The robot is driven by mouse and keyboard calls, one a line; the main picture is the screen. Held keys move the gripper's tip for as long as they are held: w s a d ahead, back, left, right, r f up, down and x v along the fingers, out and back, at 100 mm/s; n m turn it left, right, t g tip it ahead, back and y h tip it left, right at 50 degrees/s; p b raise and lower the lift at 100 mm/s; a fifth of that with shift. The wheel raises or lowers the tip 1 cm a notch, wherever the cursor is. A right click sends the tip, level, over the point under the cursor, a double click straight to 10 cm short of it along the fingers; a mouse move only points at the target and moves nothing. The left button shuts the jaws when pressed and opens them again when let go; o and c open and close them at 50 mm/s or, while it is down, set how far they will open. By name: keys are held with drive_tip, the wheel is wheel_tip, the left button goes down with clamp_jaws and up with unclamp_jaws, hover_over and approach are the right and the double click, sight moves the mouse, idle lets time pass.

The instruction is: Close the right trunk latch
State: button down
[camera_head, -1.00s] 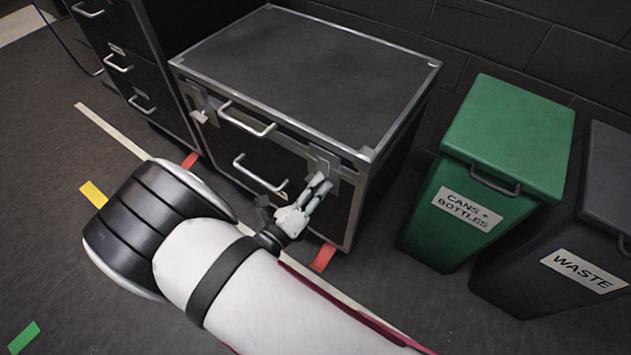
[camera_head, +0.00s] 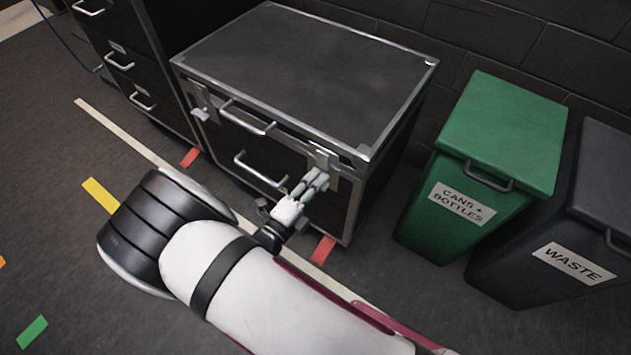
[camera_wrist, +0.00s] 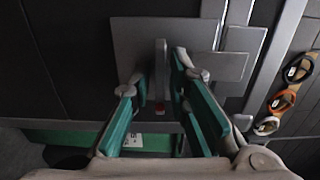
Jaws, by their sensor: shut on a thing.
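The trunk (camera_head: 300,60) is a black case with silver metal edges, lid down. Its right latch (camera_head: 322,158) is a grey metal plate on the front right, partly hidden by my fingers. My gripper (camera_head: 319,176) is at this latch. In the wrist view, the flat latch plate (camera_wrist: 140,45) lies just ahead, with a narrow upright tab (camera_wrist: 161,68) between my teal-padded fingers. My gripper is shut on this tab. The left latch (camera_head: 200,112) stands out from the trunk's front left.
A black drawer cabinet (camera_head: 140,75) stands left of the trunk. A green bin (camera_head: 500,130) and a dark waste bin (camera_head: 600,190) stand to the right. Coloured rolls (camera_wrist: 283,100) show at the right in the wrist view. The floor at front left is clear apart from tape marks.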

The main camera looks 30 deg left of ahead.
drive_tip(key=shift+s+f, duration=0.1)
idle(0.3)
drive_tip(key=c, duration=1.8)
unclamp_jaws()
drive_tip(key=shift+o, duration=0.2)
